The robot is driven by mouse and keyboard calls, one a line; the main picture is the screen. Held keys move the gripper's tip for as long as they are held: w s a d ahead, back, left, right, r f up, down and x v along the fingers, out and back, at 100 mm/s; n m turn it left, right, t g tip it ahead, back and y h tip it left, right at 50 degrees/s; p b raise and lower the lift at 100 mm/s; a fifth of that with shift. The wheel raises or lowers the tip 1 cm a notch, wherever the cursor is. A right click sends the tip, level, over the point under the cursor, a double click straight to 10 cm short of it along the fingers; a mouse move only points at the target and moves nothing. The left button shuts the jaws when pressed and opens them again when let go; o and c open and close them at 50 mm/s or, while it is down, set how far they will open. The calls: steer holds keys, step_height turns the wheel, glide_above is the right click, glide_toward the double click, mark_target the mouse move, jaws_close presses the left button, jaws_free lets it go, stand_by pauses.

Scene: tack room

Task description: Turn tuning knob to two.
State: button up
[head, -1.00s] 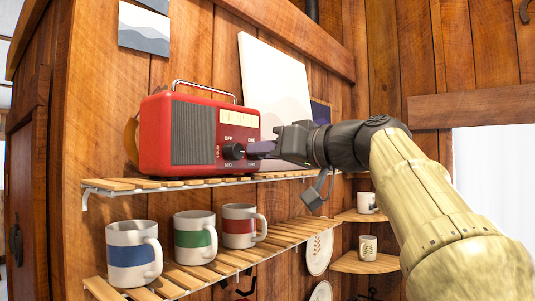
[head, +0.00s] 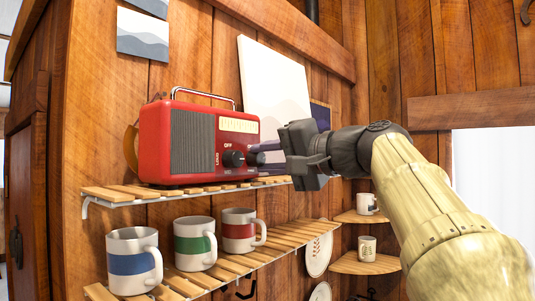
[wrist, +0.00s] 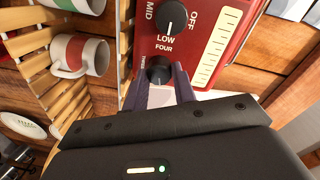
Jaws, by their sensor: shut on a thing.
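The red radio (head: 190,140) stands on the upper slatted shelf, its silver handle up. Its front has a dark round volume knob (head: 233,158) marked OFF, LOW and MID; this knob (wrist: 171,17) is clear of my gripper. The black tuning knob (wrist: 158,70) sits beside it, with the word FOUR printed next to it. My gripper (wrist: 159,88) has its two purple-grey fingers on either side of the tuning knob and is shut on it. In the head view my gripper (head: 268,152) reaches in from the right and hides the tuning knob. I cannot read the knob's pointer.
Mugs with blue (head: 133,262), green (head: 195,243) and red (head: 240,231) bands stand on the lower slatted shelf (head: 285,237). A pale picture panel (head: 272,80) leans behind the radio. Small corner shelves (head: 365,262) hold cups.

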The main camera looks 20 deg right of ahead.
steer(key=shift+m+p, duration=0.35)
steer(key=shift+m, duration=0.95)
steer(key=shift+d, duration=0.1)
steer(key=o, duration=1)
steer(key=shift+s, duration=0.1)
steer(key=f+b+v, duration=0.1)
steer(key=b+v, duration=0.2)
steer(key=v, duration=1.4)
steer(key=shift+d+r, duration=0.2)
steer(key=shift+r, duration=0.3)
